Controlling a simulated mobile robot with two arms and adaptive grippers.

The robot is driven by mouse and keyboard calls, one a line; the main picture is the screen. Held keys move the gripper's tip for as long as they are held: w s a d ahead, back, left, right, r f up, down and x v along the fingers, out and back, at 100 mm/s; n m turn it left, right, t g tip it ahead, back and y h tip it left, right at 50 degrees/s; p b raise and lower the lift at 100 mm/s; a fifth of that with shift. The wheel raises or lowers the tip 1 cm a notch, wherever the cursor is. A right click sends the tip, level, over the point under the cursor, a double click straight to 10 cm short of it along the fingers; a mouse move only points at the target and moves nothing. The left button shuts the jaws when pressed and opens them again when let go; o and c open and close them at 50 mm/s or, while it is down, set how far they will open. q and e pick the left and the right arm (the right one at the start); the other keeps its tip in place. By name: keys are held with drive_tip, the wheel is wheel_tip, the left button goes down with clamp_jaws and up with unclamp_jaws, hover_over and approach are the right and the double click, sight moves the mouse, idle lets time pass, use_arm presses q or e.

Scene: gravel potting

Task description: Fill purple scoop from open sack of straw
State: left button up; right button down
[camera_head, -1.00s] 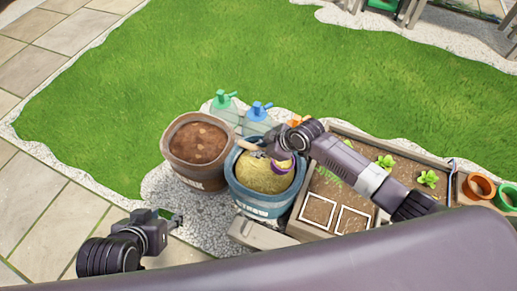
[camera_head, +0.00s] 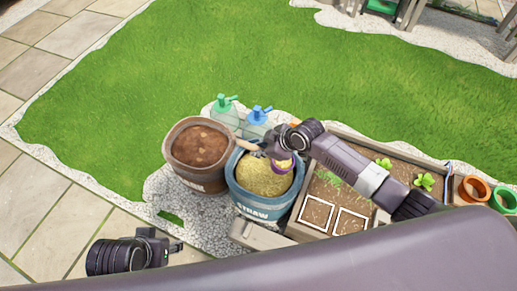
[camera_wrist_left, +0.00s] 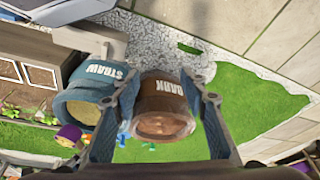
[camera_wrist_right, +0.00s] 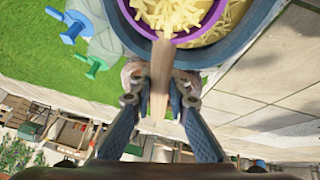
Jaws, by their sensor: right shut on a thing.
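The blue sack of straw (camera_head: 252,205) stands open, with yellow straw (camera_head: 262,178) inside. The purple scoop (camera_head: 287,171) is at the sack's upper right edge in the head view. My right gripper (camera_head: 270,149) is shut on its wooden handle (camera_wrist_right: 161,70). In the right wrist view the scoop's purple rim (camera_wrist_right: 193,36) surrounds pale straw (camera_wrist_right: 172,12), above the sack's opening. In the left wrist view the scoop (camera_wrist_left: 68,134) is small beside the sack (camera_wrist_left: 90,92). My left gripper (camera_wrist_left: 152,95) is open and empty, away from the sack.
A brown bark sack (camera_head: 197,185) stands directly left of the straw sack. Green and blue spray bottles (camera_head: 225,108) stand behind. A planter box (camera_head: 318,236) with seedlings is to the right, then orange and green pots (camera_head: 503,196). Paving at left is clear.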

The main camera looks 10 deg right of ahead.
drive_tip(key=shift+r+p, duration=0.65)
drive_tip(key=shift+r, duration=0.3)
drive_tip(key=shift+r+p, duration=0.5)
use_arm(q)
wheel_tip(320, 180, down, 12)
drive_tip(key=p, duration=0.1)
drive_tip(key=shift+d+r+g, duration=0.15)
drive_tip(key=shift+r+g, duration=0.05)
drive_tip(key=shift+g, duration=0.2)
use_arm(e)
drive_tip(key=shift+r, duration=0.75)
